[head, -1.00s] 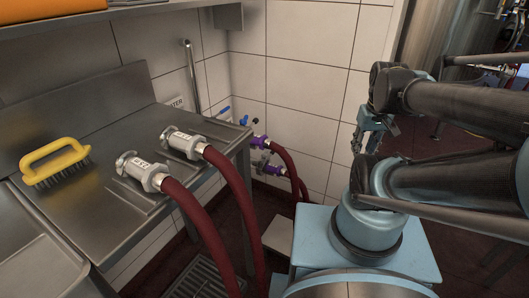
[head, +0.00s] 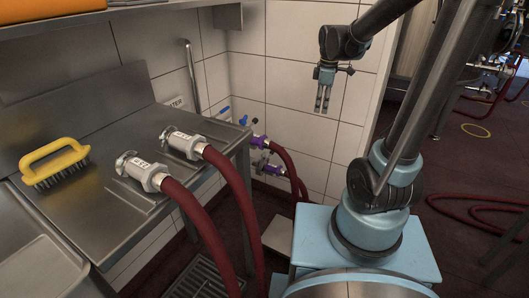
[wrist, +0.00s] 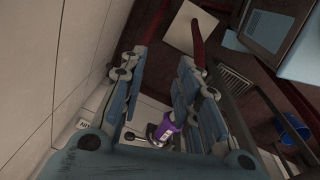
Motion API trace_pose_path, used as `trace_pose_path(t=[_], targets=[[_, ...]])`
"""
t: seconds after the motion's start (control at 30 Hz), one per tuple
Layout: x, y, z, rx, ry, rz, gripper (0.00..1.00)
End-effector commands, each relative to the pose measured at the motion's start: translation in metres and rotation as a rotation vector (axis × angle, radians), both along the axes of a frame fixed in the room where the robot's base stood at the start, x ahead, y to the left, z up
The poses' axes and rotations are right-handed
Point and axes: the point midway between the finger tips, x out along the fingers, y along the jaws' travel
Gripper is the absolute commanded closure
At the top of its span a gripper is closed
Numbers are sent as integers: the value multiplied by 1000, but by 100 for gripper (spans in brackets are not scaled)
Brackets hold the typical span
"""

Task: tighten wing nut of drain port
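I cannot tell which port is the drain port, and no wing nut shows clearly. My gripper (head: 322,110) points down in front of the wall, up and to the right of the couplings. In the wrist view its fingers (wrist: 165,105) are apart and nothing is held.
Two metal couplings (head: 143,172) with red hoses (head: 205,226) lie on the steel counter (head: 105,205) at left, near a yellow brush (head: 55,162). A blue bucket (wrist: 291,128) stands on the floor.

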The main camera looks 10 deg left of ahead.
Motion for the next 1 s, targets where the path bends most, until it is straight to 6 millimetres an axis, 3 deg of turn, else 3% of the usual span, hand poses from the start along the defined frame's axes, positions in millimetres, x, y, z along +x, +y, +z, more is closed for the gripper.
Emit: trace_pose_path(t=[0.1,0.5,0.8,1.0], targets=[[26,27,-9,-12,7,150,70],[92,122,-60,-50,29,665,70],[123,198,-119,-71,45,1045,70],[132,234,-153,-78,54,1228,70]])
